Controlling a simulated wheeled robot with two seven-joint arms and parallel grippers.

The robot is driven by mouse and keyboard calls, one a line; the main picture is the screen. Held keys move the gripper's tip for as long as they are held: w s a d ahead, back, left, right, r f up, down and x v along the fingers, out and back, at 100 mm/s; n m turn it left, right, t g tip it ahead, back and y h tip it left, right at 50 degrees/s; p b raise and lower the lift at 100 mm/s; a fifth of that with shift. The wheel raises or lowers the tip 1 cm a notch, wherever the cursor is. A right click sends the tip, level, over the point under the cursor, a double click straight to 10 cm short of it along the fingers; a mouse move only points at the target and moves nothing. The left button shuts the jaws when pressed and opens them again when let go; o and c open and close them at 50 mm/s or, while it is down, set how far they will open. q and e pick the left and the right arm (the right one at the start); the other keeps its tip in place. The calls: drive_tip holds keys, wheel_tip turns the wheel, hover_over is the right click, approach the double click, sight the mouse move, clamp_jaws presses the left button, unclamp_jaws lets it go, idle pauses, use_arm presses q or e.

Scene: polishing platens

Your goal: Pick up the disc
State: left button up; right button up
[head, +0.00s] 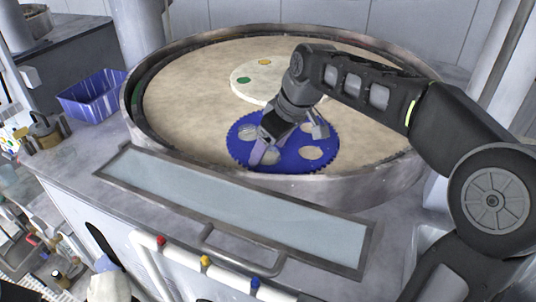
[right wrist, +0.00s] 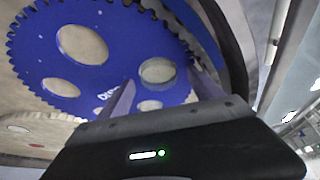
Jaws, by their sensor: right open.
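A blue toothed carrier (head: 238,151) lies flat on the beige round platen (head: 190,105), near its front rim. It has several round openings. In the right wrist view, a greyish round disc (right wrist: 157,72) appears to sit in one opening of the blue carrier (right wrist: 105,78), between my fingertips. My right gripper (head: 287,146) is open and empty, pointing down low over the carrier. In the right wrist view its two fingers (right wrist: 165,88) stand apart around that opening. Whether they touch the carrier cannot be told. My left gripper is not in view.
A white round plate (head: 250,88) with coloured spots lies behind the carrier. A raised metal rim (head: 165,160) surrounds the platen. A blue bin (head: 92,98) stands to the left. A glass-topped panel (head: 235,205) and coloured buttons (head: 205,261) are in front.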

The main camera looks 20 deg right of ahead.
drive_tip(key=shift+s+f, duration=0.15)
drive_tip(key=shift+f, duration=0.25)
drive_tip(key=c, duration=0.8)
drive_tip(key=shift+d, duration=0.1)
drive_tip(key=c, duration=0.8)
drive_tip(key=shift+o, duration=0.2)
drive_tip(key=shift+s, duration=0.1)
drive_tip(key=shift+d+r, duration=0.1)
drive_tip(key=shift+r, duration=0.1)
drive_tip(key=s+d+r, duration=0.1)
drive_tip(key=s+r, duration=0.1)
drive_tip(key=s, duration=0.1)
drive_tip(key=s+d+r+b, duration=0.1)
drive_tip(key=s+d+r, duration=0.1)
drive_tip(key=s, duration=0.1)
drive_tip(key=s+d+r+b, duration=0.1)
drive_tip(key=s+r, duration=0.1)
drive_tip(key=s, duration=0.1)
drive_tip(key=shift+s+d+r, duration=0.2)
drive_tip(key=shift+d, duration=0.2)
clamp_jaws()
drive_tip(key=s, duration=0.1)
drive_tip(key=s+d+r+p, duration=0.1)
drive_tip(key=shift+s+r, duration=0.3)
